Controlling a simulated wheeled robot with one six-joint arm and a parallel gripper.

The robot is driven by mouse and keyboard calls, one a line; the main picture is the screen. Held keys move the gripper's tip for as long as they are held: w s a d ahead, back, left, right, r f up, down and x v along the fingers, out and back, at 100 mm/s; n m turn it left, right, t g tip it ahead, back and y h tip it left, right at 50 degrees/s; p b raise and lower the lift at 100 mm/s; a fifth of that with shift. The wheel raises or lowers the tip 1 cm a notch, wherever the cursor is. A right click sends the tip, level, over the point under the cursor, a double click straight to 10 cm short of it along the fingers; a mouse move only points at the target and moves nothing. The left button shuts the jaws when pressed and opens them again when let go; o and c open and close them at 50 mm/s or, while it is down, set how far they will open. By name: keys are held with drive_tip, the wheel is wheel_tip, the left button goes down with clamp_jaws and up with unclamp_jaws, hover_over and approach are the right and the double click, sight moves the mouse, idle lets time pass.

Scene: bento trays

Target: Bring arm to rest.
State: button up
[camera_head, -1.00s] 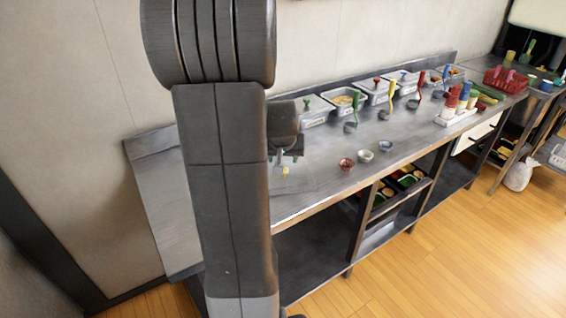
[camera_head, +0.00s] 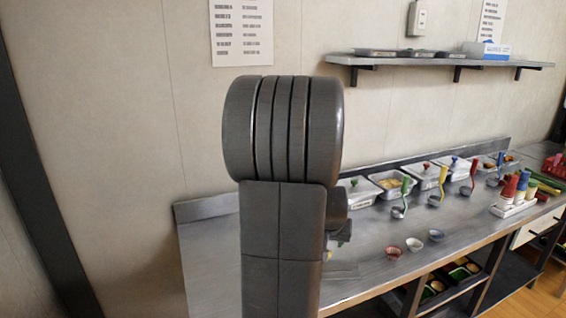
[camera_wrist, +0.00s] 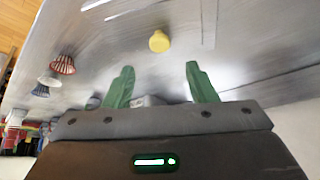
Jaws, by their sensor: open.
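My gripper (camera_wrist: 160,80) shows in the wrist view with its two green fingers apart and nothing between them. It is over the steel counter (camera_wrist: 240,50). A small yellow piece (camera_wrist: 159,41) lies on the counter beyond the fingertips, apart from them. In the head view my own dark arm stands in front of the left part of the counter (camera_head: 205,245) and hides most of the gripper.
Small red (camera_head: 394,254), white (camera_head: 414,244) and blue (camera_head: 436,235) bowls stand right of the arm. Behind them are steel food pans (camera_head: 390,183) and ladles (camera_head: 404,200). A wall shelf (camera_head: 430,61) hangs above. Bare counter lies around the yellow piece.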

drive_tip(key=x, duration=0.9)
drive_tip(key=shift+w+r, duration=0.15)
drive_tip(key=shift+r, duration=0.45)
